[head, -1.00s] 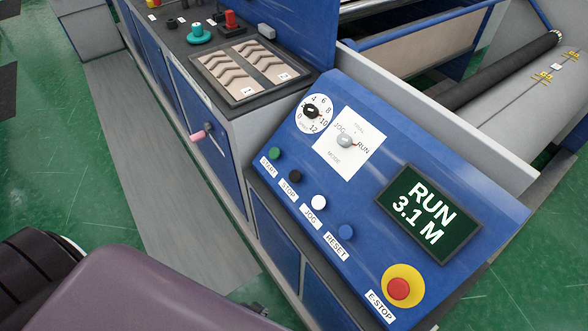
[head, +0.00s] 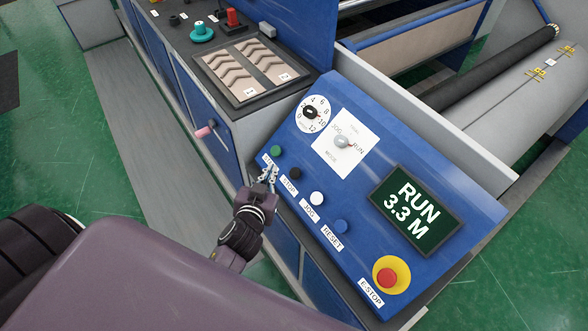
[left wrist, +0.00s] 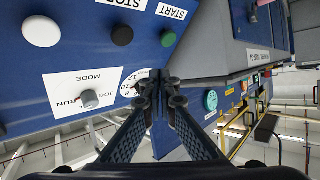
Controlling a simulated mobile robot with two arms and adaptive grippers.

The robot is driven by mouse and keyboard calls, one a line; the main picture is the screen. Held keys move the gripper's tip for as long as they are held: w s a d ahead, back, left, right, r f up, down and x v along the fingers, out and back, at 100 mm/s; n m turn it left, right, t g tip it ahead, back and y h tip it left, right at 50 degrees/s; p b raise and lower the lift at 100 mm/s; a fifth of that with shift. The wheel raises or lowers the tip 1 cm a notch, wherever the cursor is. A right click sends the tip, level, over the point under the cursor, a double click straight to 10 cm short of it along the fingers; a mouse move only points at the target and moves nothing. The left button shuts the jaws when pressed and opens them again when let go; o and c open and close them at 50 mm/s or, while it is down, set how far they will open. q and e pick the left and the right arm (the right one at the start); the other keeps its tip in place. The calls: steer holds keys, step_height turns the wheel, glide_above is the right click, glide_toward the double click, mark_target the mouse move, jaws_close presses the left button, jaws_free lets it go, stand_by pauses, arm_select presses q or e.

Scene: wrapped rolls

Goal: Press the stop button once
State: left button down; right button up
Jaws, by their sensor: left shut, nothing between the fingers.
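The black stop button (head: 295,173) sits on the sloped blue control panel (head: 400,150), between the green start button (head: 275,150) and the white jog button (head: 317,198). My left gripper (head: 268,172) is shut and empty, at the panel's left edge by the START label, to the left of the stop button and apart from it. In the left wrist view the stop button (left wrist: 122,36) is at the top, above and left of my shut fingertips (left wrist: 160,78). The display (head: 416,210) reads RUN 3.3 M. My right gripper is in no view.
The blue reset button (head: 341,227) and the red E-stop (head: 389,276) on its yellow base lie further down the panel. A speed dial (head: 311,112) and a mode knob (head: 342,142) pointing toward RUN are above the buttons. Green floor is open at the left.

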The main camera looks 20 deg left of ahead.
mark_target(295, 173)
arm_select(q)
steer(key=shift+w+a+r, duration=0.1)
steer(key=shift+w+r, duration=0.05)
steer(key=shift+r, duration=0.55)
steer(key=shift+f, duration=0.15)
steer(key=shift+w+d+f+b, duration=0.5)
steer(key=shift+w+f+b, duration=0.3)
steer(key=shift+f+b, duration=0.4)
steer(key=shift+w+d+f+b, duration=0.45)
steer(key=shift+w+f+b, duration=0.5)
steer(key=shift+b, duration=0.3)
steer(key=shift+w+d+f+b, duration=0.5)
steer(key=shift+w+f+b, duration=0.2)
steer(key=shift+f+b, duration=0.5)
steer(key=shift+w+d+f+b, duration=0.1)
steer(key=shift+w+f+b, duration=0.15)
steer(key=shift+b, duration=0.1)
